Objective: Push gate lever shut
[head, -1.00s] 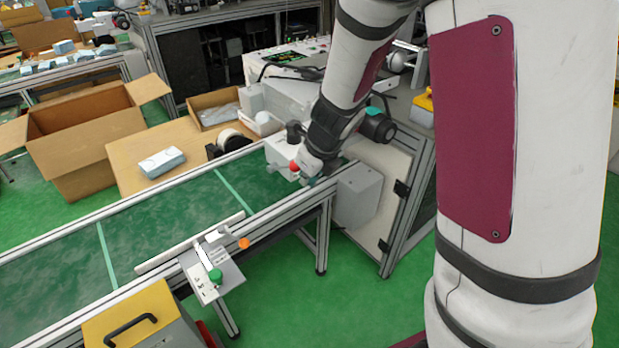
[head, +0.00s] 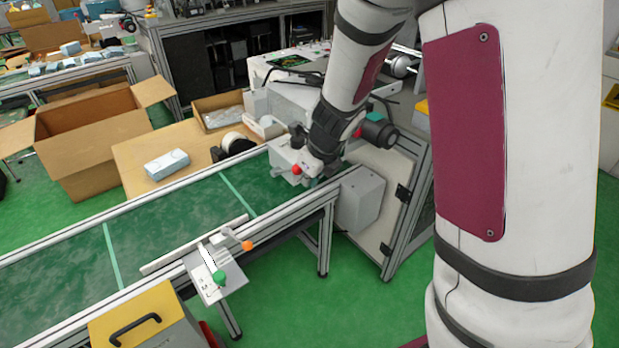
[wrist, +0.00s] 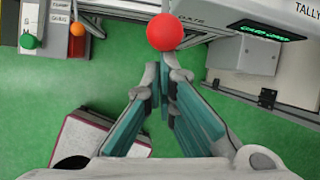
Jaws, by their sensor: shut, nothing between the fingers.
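A red ball knob (wrist: 166,32) stands at the top middle of the wrist view, beside a partly covered label that seems to read GATE; I take it as the gate lever's knob. In the head view the red knob (head: 297,170) is at the conveyor's far end, by a grey-white box. My gripper (wrist: 163,72) is shut and empty, its fingertips just below the knob in the wrist view. I cannot tell whether they touch it. In the head view my gripper (head: 318,176) is just right of the knob, partly hidden.
The green conveyor belt (head: 165,225) has a pale bar (head: 195,245) along its near side. An orange knob (head: 247,246) and a green knob (head: 219,278) sit on a nearer bracket. A grey box (head: 360,197) is right of the conveyor end. Green floor is open in front.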

